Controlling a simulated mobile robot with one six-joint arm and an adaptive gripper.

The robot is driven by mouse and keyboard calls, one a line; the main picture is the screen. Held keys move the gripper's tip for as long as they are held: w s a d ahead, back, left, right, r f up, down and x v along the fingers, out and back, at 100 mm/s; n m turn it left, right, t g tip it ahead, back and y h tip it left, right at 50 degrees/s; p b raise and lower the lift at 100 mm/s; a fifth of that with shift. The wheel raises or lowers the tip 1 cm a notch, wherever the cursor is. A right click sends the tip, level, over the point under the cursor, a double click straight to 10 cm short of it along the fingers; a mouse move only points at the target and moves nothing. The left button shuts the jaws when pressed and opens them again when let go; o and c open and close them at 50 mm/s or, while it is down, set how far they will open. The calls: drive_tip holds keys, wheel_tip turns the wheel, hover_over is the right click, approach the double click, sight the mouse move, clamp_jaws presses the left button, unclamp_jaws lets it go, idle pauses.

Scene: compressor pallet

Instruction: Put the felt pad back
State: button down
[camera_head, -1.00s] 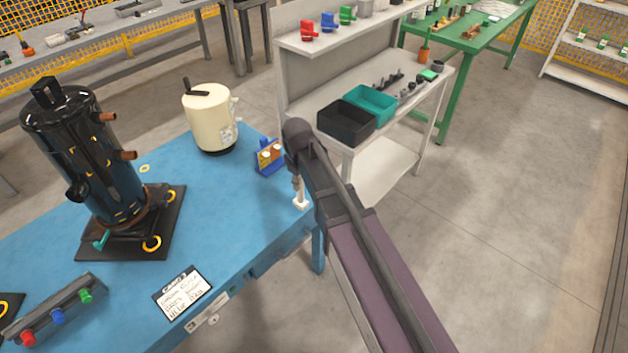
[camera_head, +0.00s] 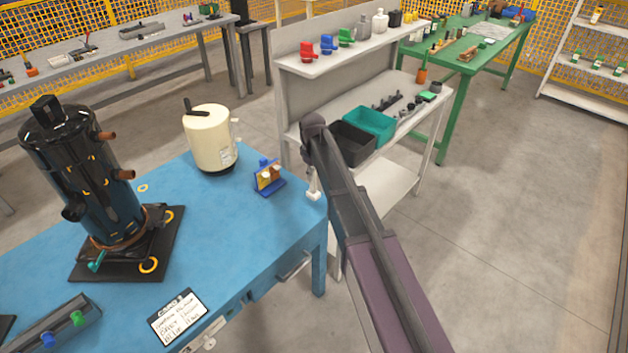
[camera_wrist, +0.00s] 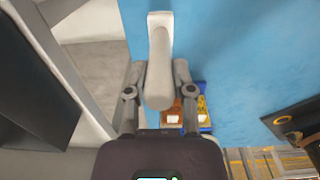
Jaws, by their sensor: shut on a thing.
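My gripper (camera_wrist: 160,78) is shut on a pale grey rounded handle with a flat white end, which I take to be the felt pad (camera_wrist: 160,22). In the head view the pad (camera_head: 313,192) hangs below my wrist near the right edge of the blue table (camera_head: 235,225); my arm hides most of the fingers. I cannot tell whether its white end touches the table. A small blue holder (camera_head: 268,188) with yellow and brown parts stands on the table to the left of the pad. It also shows in the wrist view (camera_wrist: 205,118), partly behind my gripper.
A cream tank (camera_head: 210,140) stands behind the holder. A black compressor (camera_head: 85,175) on a dark mat is at left. A written card (camera_head: 178,317) lies at the front edge. Black (camera_head: 352,143) and teal bins (camera_head: 370,124) are on the white bench beyond.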

sight(314, 178)
drive_tip(key=shift+w+d, duration=0.15)
drive_tip(key=shift+w, duration=0.55)
drive_tip(key=shift+f, duration=0.15)
drive_tip(key=shift+f+b, duration=1.65)
drive_tip(key=shift+b, duration=0.15)
drive_tip(key=shift+f, duration=0.1)
drive_tip(key=shift+c, duration=2.4)
unclamp_jaws()
wheel_tip(314, 178, up, 12)
drive_tip(key=p, duration=1.2)
